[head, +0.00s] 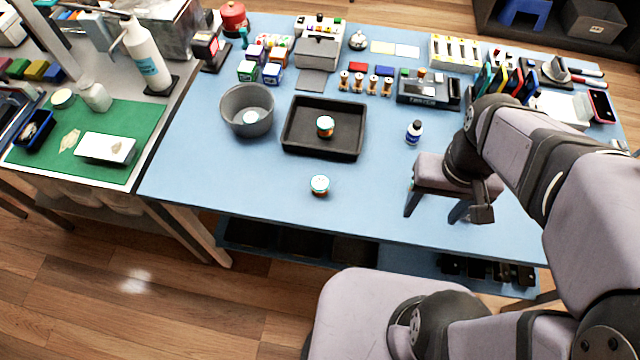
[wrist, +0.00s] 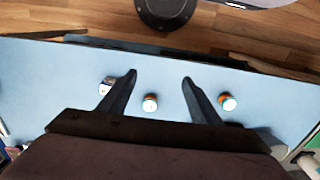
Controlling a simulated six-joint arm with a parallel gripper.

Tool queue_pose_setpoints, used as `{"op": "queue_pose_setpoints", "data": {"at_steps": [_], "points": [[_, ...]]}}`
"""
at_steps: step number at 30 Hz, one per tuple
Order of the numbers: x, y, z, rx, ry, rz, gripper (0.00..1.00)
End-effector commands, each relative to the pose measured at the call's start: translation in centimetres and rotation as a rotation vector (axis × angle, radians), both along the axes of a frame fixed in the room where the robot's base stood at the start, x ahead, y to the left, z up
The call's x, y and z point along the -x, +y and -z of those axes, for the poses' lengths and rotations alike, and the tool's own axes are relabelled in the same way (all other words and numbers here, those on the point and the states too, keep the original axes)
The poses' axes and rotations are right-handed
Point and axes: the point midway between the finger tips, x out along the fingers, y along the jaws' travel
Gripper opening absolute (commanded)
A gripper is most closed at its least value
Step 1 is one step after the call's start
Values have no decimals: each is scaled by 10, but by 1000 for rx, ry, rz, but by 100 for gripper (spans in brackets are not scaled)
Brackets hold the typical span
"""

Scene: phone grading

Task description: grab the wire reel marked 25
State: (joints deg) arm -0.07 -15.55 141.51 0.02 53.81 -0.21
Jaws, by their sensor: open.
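In the head view a small reel with a white top and orange-teal side (head: 319,186) stands on the bare blue table near the front edge. A similar reel (head: 325,127) sits in the black tray, and a pale round piece (head: 250,117) lies in the grey bowl. My gripper (head: 432,216) is open, pointing down at the right front. The wrist view shows one reel (wrist: 150,103) between the lines of my gripper's fingers (wrist: 159,76), and another (wrist: 228,102) to the right, outside them. No number is legible on any reel.
The black tray (head: 290,145) and grey bowl (head: 234,95) stand left of my gripper. A small bottle (head: 414,133) stands behind it. A small dark-and-white item (wrist: 106,86) lies left of the fingers. The table's left front is clear; its back is crowded.

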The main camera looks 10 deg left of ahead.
Motion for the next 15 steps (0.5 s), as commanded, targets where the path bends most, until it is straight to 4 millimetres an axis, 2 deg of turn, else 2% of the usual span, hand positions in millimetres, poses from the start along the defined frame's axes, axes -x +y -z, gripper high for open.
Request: {"op": "queue_pose_setpoints", "data": {"at_steps": [1,8,11,15], "points": [[-8,11,6,-21,-24,-16,58],[-48,62,19,-117,-164,-64,58],[-68,91,23,-169,-243,-84,58],[-99,144,28,-253,-382,-101,58]]}}
